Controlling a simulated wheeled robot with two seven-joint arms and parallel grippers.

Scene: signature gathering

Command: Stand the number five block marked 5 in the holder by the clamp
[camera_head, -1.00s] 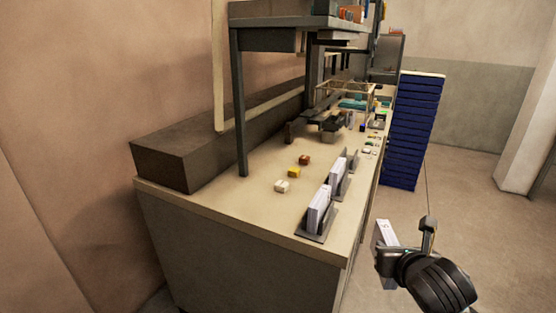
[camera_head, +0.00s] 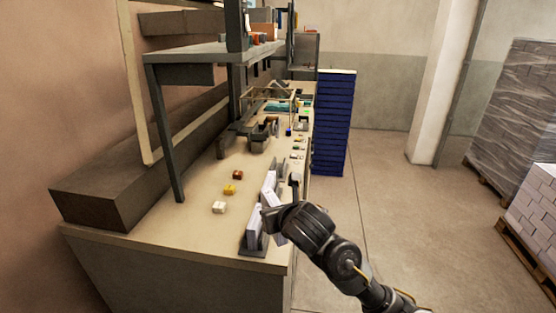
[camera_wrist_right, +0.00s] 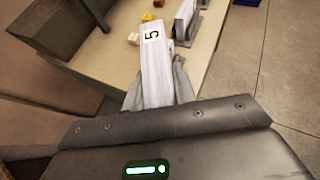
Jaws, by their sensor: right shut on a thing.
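My right gripper (camera_head: 283,203) is shut on a white block marked 5 (camera_wrist_right: 157,72), a thick slab. In the head view the held block (camera_head: 273,226) partly shows, overlapping the bench's right edge. A dark clamp-like device (camera_head: 260,139) stands farther back on the bench. A grey holder (camera_head: 283,166) near it looks empty, though it is small and partly hidden. My left gripper is not in view.
Two nearer holders bear white blocks (camera_head: 255,226), (camera_head: 268,186) along the bench's right edge. White, yellow and brown small pieces (camera_head: 219,207) lie left of them. A blue crate stack (camera_head: 334,120) stands beyond the bench.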

